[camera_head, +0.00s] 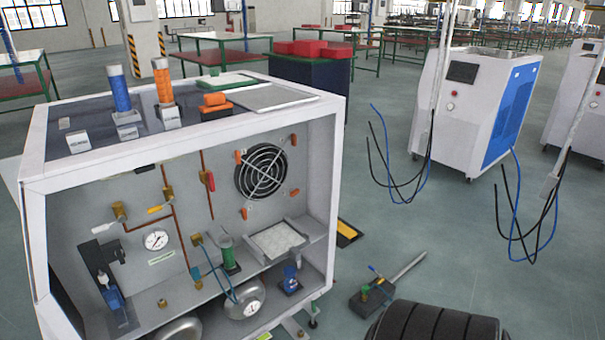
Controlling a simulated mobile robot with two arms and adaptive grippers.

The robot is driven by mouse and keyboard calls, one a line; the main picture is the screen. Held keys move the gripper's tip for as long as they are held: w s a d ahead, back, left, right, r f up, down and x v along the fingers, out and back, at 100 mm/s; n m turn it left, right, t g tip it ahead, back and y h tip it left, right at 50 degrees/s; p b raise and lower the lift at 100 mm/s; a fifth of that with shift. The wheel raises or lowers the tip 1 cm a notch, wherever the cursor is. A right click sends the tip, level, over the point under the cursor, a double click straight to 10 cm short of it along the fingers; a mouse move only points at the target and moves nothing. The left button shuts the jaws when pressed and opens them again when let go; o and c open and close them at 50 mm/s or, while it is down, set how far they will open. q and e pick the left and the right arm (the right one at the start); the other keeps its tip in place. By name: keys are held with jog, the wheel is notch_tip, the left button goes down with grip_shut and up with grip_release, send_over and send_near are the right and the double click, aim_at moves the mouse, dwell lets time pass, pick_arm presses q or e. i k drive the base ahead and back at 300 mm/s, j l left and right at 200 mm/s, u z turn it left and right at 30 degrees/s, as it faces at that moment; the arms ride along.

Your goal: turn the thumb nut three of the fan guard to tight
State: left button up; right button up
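The fan guard (262,171) is a round grille over a dark fan on the back wall of the open white cabinet (335,150). Orange thumb nuts sit around it: upper left (238,156), upper right (293,139), lower left (243,213) and lower right (293,192). No numbers are readable, so I cannot tell which is number three. Whether each nut is tight or loose is too small to tell. Neither of my grippers shows in the head view.
Inside the cabinet are a pressure gauge (155,240), copper pipes, valves and a shelf tray (276,240). Blue and orange cylinders (119,88) stand on top. A dark device with a lever (372,297) lies on the floor at right.

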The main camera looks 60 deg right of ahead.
aim_at(292, 192)
jog(key=z, duration=1.55)
